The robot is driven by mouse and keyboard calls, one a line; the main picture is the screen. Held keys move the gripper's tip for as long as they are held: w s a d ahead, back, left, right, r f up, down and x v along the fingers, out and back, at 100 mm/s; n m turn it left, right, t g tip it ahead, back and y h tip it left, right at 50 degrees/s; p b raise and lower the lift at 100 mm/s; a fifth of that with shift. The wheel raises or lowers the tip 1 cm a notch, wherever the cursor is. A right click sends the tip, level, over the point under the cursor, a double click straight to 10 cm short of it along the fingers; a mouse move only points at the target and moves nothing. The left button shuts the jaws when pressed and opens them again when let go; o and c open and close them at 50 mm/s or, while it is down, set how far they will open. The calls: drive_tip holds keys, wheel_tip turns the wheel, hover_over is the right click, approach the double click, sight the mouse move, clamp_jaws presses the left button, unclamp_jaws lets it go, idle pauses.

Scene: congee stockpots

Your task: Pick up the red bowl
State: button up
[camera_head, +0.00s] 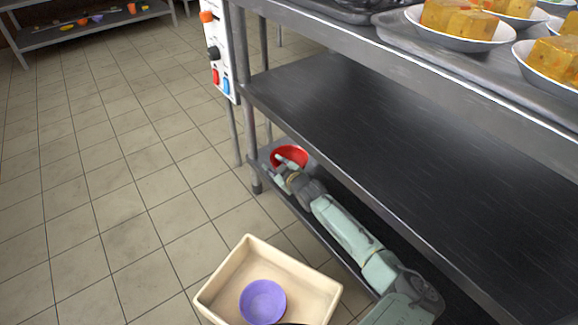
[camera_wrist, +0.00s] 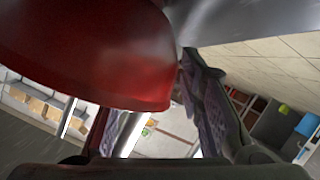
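The red bowl (camera_head: 291,154) rests at the left end of the bottom shelf of the metal table in the head view. My gripper (camera_head: 274,167) is at the bowl's near left edge, with one finger reaching over the bowl's rim and the other outside it. In the wrist view the red bowl (camera_wrist: 90,50) fills the upper left, very close, and hides part of the left finger. The fingers of my gripper (camera_wrist: 152,112) stand wide apart there, with a gap between them. The bowl's edge comes near the right finger; whether they touch is not clear.
A cream bin (camera_head: 215,290) with a purple bowl (camera_head: 262,302) in it stands on the floor in front. The middle shelf (camera_head: 400,120) lies close above my arm. A table leg (camera_head: 251,130) stands just left of the bowl. The tiled floor to the left is clear.

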clamp_jaws()
idle(0.3)
idle(0.4)
